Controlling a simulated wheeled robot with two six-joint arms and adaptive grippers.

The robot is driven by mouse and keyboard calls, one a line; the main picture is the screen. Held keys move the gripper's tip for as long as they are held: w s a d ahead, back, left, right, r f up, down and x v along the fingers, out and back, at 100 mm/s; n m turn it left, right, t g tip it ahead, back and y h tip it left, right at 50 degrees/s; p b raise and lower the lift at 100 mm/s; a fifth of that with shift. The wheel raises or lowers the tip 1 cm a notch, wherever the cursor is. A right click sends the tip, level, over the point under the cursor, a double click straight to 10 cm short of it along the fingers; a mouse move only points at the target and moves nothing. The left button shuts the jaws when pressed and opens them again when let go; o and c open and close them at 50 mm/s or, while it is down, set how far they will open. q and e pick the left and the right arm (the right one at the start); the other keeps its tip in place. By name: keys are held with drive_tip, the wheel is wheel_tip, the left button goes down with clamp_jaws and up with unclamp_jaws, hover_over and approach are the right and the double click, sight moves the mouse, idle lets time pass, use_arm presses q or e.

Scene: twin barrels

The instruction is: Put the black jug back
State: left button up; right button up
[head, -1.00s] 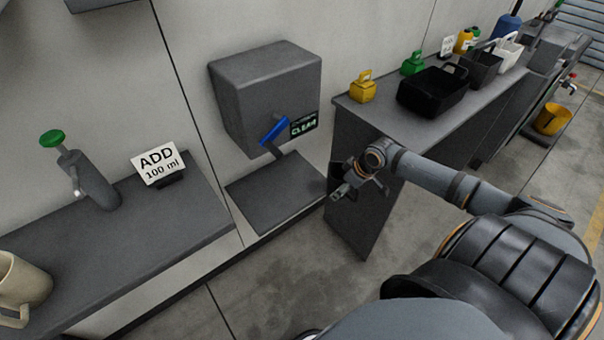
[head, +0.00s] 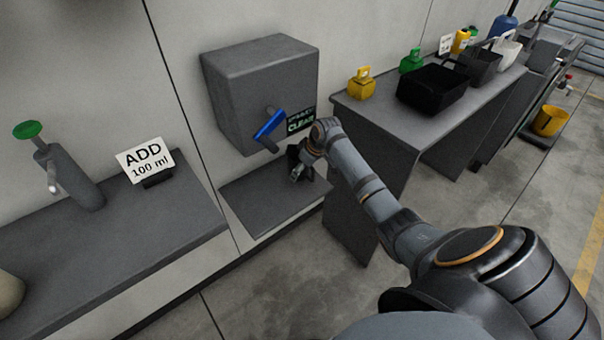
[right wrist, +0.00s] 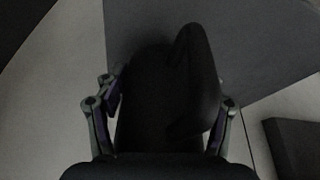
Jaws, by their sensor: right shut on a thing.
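The black jug (right wrist: 155,100) fills the middle of the right wrist view, a dark body with its handle on the right. My right gripper (right wrist: 160,112) is shut on it, with a finger on each side. In the head view my right gripper (head: 303,174) is low in front of the grey wall box, over the right part of the grey shelf (head: 262,198). A dark shape there, partly hidden by my wrist, looks like the jug (head: 293,157). I cannot tell whether it touches the shelf. My left gripper is out of view.
The grey wall box (head: 255,90) has a blue lever (head: 268,124) and a sign reading CLEAR (head: 300,122). At left is a counter with a green-topped tap (head: 70,175) and an ADD 100 ml card (head: 145,158). The right bench holds a yellow jug (head: 361,84) and black bin (head: 432,90).

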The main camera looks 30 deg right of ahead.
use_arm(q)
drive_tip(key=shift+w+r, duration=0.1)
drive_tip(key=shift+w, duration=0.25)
use_arm(e)
drive_tip(key=shift+f, duration=0.8)
drive_tip(key=shift+f, duration=0.1)
drive_tip(key=o, duration=1.4)
drive_tip(key=shift+c, duration=0.2)
use_arm(q)
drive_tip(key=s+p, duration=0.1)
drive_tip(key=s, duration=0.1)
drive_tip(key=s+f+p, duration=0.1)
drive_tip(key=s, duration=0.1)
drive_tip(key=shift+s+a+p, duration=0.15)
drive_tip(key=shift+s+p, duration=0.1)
drive_tip(key=shift+p, duration=0.15)
use_arm(e)
drive_tip(key=v, duration=1.2)
drive_tip(key=shift+d, duration=0.1)
